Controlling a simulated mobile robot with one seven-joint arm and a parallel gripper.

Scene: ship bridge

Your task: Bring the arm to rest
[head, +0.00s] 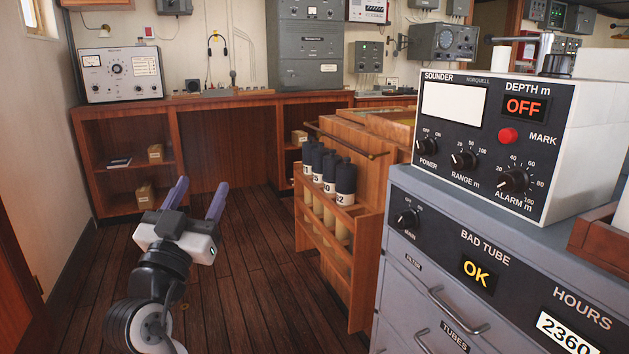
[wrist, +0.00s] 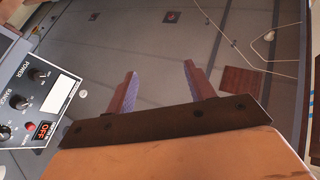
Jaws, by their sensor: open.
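My gripper (head: 197,198) is at the lower left of the head view, raised above the wooden floor. Its two purple fingers stand apart with nothing between them. In the wrist view the open fingers (wrist: 158,80) also show, with a dark bar behind them and a grey panelled surface beyond. My dark arm runs down to the bottom edge of the head view. The gripper touches nothing that I can see.
The sounder box (head: 487,145) sits on a grey cabinet (head: 440,235) at the right. A wooden rack (head: 340,258) with several dark-capped tubes stands in the middle. A wooden counter (head: 228,103) with shelves lines the back wall. Wooden floor (head: 255,255) lies open between gripper and rack.

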